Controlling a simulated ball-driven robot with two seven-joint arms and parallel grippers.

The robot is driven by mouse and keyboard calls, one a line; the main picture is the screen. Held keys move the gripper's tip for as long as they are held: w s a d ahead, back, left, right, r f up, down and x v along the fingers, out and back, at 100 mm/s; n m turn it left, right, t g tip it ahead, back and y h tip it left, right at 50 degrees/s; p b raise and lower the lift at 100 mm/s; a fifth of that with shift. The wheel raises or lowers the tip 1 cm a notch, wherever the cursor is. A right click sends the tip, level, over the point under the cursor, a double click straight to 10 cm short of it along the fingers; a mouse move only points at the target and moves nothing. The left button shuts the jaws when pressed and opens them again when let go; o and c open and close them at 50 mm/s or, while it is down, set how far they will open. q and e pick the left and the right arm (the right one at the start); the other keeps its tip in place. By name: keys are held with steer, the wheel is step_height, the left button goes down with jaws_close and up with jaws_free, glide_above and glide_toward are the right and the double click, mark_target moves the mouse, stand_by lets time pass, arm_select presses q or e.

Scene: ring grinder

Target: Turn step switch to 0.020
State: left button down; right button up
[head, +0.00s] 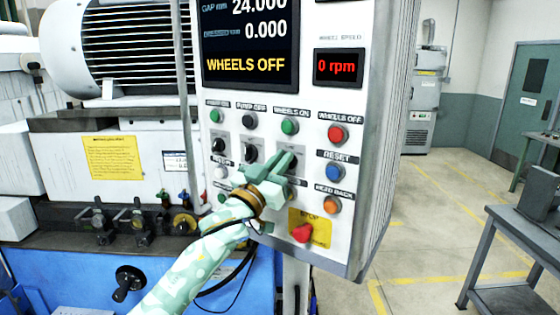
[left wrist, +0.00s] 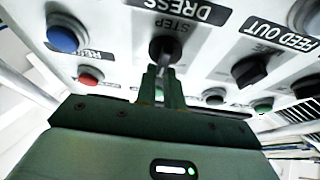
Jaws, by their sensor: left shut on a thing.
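The step switch (left wrist: 163,46) is a black knob with a STEP label, under the DRESS label in the left wrist view, which shows the panel upside down. My left gripper (left wrist: 160,80) has its two fingers closed around the knob's grip. In the head view my left gripper (head: 285,163) reaches up from below to the panel's third knob column and mostly hides the switch. The display (head: 250,40) reads 24.000 for the gap, 0.000 below it, and WHEELS OFF. The small label beside 0.000 is too blurred to read surely. My right gripper is out of view.
The control panel also has two other black knobs (head: 251,153), a blue RESET button (head: 333,172), a red wheels-off button (head: 337,133), an orange button (head: 332,204) and a red stop button (head: 302,233) close around my gripper. Open floor (head: 430,210) lies to the right.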

arm_select(q)
steer(key=m+g+h+p, duration=0.1)
steer(key=m+p, duration=0.1)
steer(key=m, duration=0.2)
steer(key=m+g+h+p, duration=0.1)
steer(key=m+g+p, duration=0.1)
steer(key=m, duration=0.2)
steer(key=f+m+g+h+p, duration=0.1)
steer(key=m+g, duration=0.1)
steer(key=m, duration=0.3)
steer(key=shift+s+d+p, duration=0.15)
steer(key=shift+d+p, duration=0.05)
steer(key=shift+p, duration=0.2)
steer(key=shift+f+m+g, duration=0.15)
steer(key=shift+m+g, duration=0.15)
steer(key=shift+g, duration=0.1)
steer(key=c, duration=1.5)
jaws_free()
steer(key=shift+r+h, duration=0.25)
steer(key=shift+h, duration=0.05)
steer(key=shift+d, duration=0.1)
